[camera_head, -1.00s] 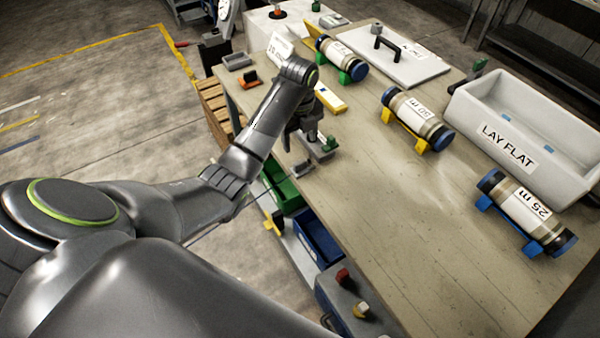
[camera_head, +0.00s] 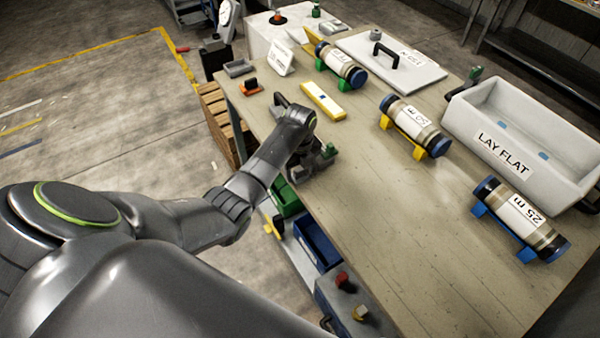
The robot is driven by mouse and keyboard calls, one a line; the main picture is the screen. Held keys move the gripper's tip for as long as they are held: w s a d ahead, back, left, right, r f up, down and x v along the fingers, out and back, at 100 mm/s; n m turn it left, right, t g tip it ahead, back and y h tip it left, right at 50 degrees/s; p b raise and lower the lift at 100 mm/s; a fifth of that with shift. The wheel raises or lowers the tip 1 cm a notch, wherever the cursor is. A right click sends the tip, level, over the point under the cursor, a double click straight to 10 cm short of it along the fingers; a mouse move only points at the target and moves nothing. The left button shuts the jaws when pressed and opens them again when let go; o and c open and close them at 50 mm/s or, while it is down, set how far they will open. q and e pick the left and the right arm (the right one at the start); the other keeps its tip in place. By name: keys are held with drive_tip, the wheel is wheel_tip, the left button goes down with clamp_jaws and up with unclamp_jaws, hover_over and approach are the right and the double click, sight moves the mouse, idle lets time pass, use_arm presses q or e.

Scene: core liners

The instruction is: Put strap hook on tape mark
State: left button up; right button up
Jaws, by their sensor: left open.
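My left gripper (camera_head: 308,165) is low over the near left edge of the workbench, partly hidden by its own wrist. It is open. A small green-topped grey piece (camera_head: 328,152) shows right beside it; whether they touch I cannot tell. I cannot make out the strap hook or the tape mark for certain; either may be hidden by my arm. My right gripper is not in view.
Three labelled rolls (camera_head: 341,65) (camera_head: 415,127) (camera_head: 520,219) lie in cradles on the workbench (camera_head: 400,230). A white LAY FLAT trough (camera_head: 478,125) stands at the right. A yellow bar (camera_head: 323,100) lies beyond my wrist. Green and blue bins (camera_head: 318,243) sit below the edge. The bench's middle is clear.

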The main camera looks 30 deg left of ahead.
use_arm(q)
drive_tip(key=c, duration=1.2)
